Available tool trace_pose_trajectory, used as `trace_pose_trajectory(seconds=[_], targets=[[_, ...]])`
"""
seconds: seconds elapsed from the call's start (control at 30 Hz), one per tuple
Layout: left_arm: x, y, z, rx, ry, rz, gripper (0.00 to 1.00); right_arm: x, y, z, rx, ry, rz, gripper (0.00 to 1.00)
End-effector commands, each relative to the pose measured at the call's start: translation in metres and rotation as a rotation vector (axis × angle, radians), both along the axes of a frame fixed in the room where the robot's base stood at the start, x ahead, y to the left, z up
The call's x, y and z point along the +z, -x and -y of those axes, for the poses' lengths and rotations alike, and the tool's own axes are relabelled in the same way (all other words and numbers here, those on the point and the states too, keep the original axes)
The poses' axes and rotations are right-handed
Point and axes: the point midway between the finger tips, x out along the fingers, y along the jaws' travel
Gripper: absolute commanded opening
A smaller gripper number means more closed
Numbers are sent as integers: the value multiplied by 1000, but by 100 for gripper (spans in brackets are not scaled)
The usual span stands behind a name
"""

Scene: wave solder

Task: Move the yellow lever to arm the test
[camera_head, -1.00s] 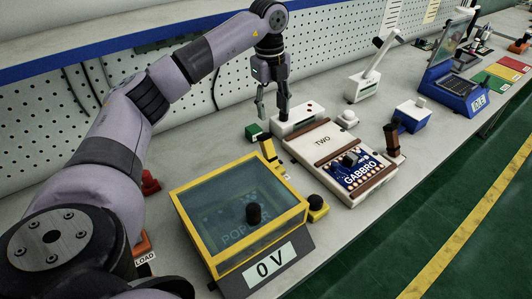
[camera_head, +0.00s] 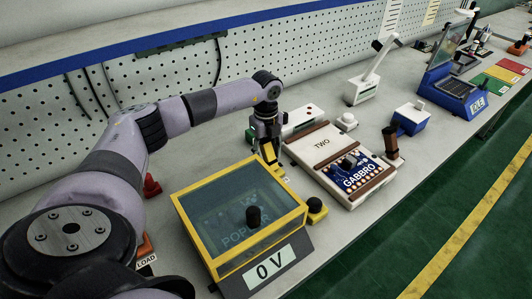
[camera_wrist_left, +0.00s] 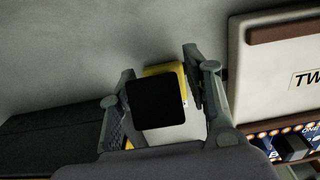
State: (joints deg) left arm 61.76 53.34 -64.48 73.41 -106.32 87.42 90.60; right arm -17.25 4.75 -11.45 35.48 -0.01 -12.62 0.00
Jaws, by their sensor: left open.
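The yellow lever (camera_head: 268,152) stands behind the yellow-framed test box (camera_head: 189,226), near its back right corner. In the left wrist view, the lever's dark square top (camera_wrist_left: 156,103) shows with a yellow part (camera_wrist_left: 167,69) beyond it. My left gripper (camera_head: 268,145) points down over the lever. It also shows in the left wrist view (camera_wrist_left: 158,90), open, with one finger on each side of the lever. I cannot tell whether either finger touches it. The test box has a see-through lid over a board marked POPLAR and a display (camera_head: 269,266) reading 0V. My right gripper is not in view.
A white fixture (camera_head: 322,142) marked TWO, holding a blue GABBRO board (camera_head: 358,178), stands close to the right of the lever. A black-topped yellow knob (camera_head: 316,207) sits beside the box. A red button (camera_head: 152,186) is at the left. A pegboard wall (camera_head: 300,55) runs behind the bench.

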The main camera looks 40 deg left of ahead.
Motion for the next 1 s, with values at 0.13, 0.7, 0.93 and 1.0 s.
trace_pose_trajectory(seconds=[0.13, 0.7, 0.93, 1.0], targets=[[-9, 0, 0, 0, 0, 0, 45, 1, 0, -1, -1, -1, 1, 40], [-11, 0, 0, 0, 0, 1, 26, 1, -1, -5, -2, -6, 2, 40], [-11, 0, 0, -1, 0, 0, 11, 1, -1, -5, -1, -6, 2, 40], [-11, 0, 0, -1, 0, 0, 6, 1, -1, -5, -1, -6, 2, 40]])
